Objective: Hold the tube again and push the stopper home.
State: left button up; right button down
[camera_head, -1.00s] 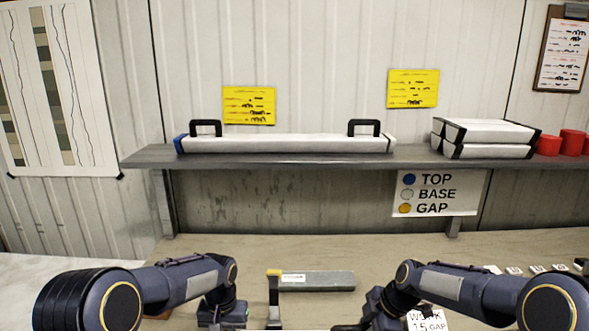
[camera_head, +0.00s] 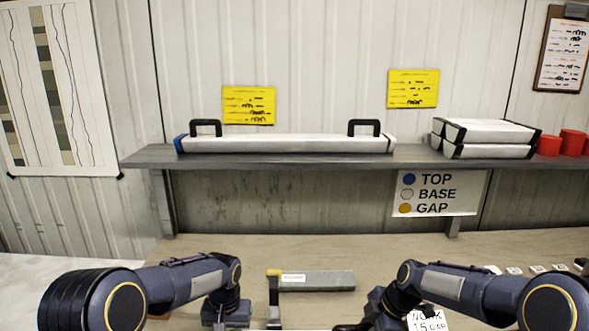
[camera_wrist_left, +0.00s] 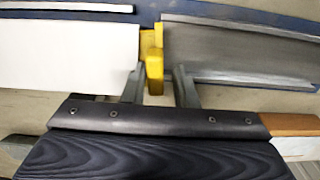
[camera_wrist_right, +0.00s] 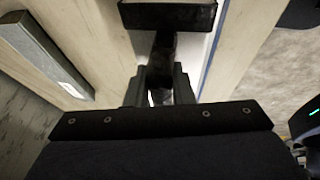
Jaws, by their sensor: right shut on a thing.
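In the left wrist view, a yellow stopper (camera_wrist_left: 153,62) sits at the end of the white tube (camera_wrist_left: 70,55). The two look in contact, but how deep the stopper sits I cannot tell. My left gripper (camera_wrist_left: 158,75) is open, its fingers apart on either side of the yellow piece. In the right wrist view, my right gripper (camera_wrist_right: 162,75) is shut on a black handle (camera_wrist_right: 165,15), whose dark stem runs between the fingers. A white surface, apparently the tube (camera_wrist_right: 145,42), lies behind it.
A grey trough (camera_wrist_left: 235,55) lies right of the stopper. A grey labelled bar (camera_head: 316,282) lies on the bench beside a yellow-topped post (camera_head: 274,290). The shelf (camera_head: 290,159) above holds another white tube (camera_head: 285,144), white boxes (camera_head: 485,137) and red caps (camera_head: 572,143).

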pick_arm(q)
jog(key=shift+d, duration=0.65)
jog(key=shift+c, duration=1.4)
jog(key=shift+r, duration=0.1)
